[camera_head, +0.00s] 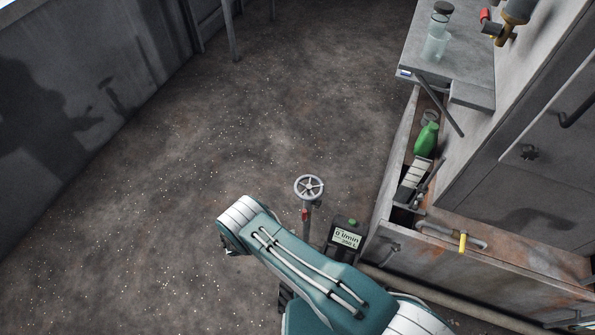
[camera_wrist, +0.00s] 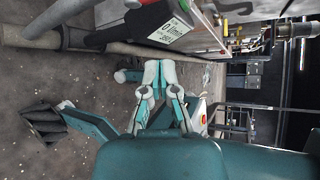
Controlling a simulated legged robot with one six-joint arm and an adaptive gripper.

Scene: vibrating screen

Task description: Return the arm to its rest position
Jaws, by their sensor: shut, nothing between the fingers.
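My teal and white arm (camera_head: 310,275) is folded low in the head view, with its white-banded joint at the left. My gripper (camera_wrist: 160,73) shows in the wrist view, with its two teal and grey fingers shut together and nothing between them. The gripper is apart from the flow meter (camera_wrist: 173,27), which lies beyond it near the top of the wrist view. In the head view I cannot make out the gripper; the arm hides it.
A grey handwheel valve (camera_head: 309,187) and the flow meter (camera_head: 346,238) stand just beyond my arm. At the right are an open trough (camera_head: 396,150) with a green bottle (camera_head: 426,139), a shelf (camera_head: 470,75) with glassware, and a metal cabinet (camera_head: 525,165). The floor (camera_head: 190,160) at left is clear.

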